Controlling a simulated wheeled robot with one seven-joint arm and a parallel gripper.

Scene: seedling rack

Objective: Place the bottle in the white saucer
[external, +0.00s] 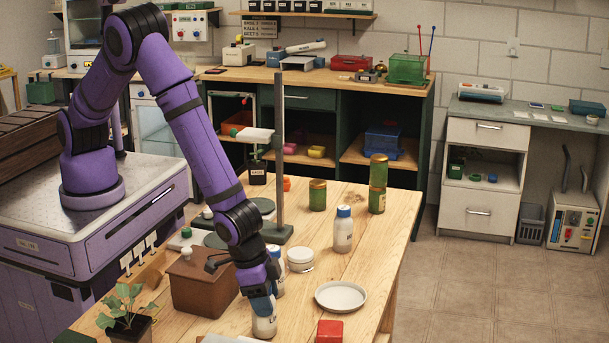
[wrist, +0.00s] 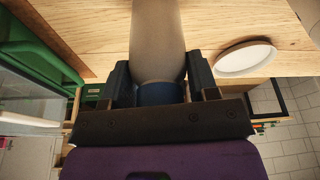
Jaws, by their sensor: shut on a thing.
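My gripper (external: 262,290) points down at the front of the wooden table and is shut on a white bottle (external: 264,325). In the wrist view the bottle (wrist: 157,40) is between the two dark fingers, with its blue cap near the palm. I cannot tell whether its base touches the table. The white saucer (external: 341,296) lies empty on the table to the right of the gripper. It also shows in the wrist view (wrist: 245,58), to the right of the bottle. Another white bottle with a blue cap (external: 343,230) stands farther back, upright.
A red block (external: 329,331) is in front of the saucer. A white round jar (external: 300,259) and a further blue-capped bottle (external: 275,268) stand behind the gripper. A brown box (external: 203,282) and a potted seedling (external: 128,318) are to the left. Table between bottle and saucer is clear.

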